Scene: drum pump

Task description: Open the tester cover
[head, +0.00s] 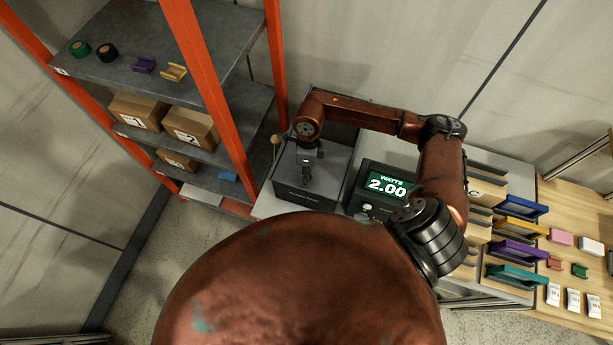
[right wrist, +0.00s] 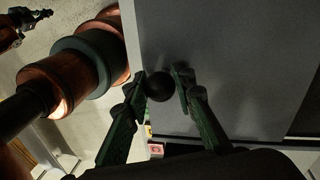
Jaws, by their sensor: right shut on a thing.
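The tester (head: 300,195) is a dark grey box with small lettering on its front, standing between the shelf rack and the display unit. Its grey cover (head: 334,166) appears to lie flat over the top, and fills much of the right wrist view (right wrist: 230,50). A round black knob (right wrist: 160,87) stands out from this panel. My right gripper (head: 306,182) reaches down to the tester from above. In the right wrist view its green fingers (right wrist: 158,85) are shut on the knob, one on each side. My left gripper does not show clearly in either view.
The display unit (head: 375,184), reading WATTS 2.00, stands right of the tester. An orange-posted shelf rack (head: 215,85) with boxes (head: 138,110) is close on the left. Coloured trays (head: 515,250) and small parts lie at the right on a wooden table (head: 565,197).

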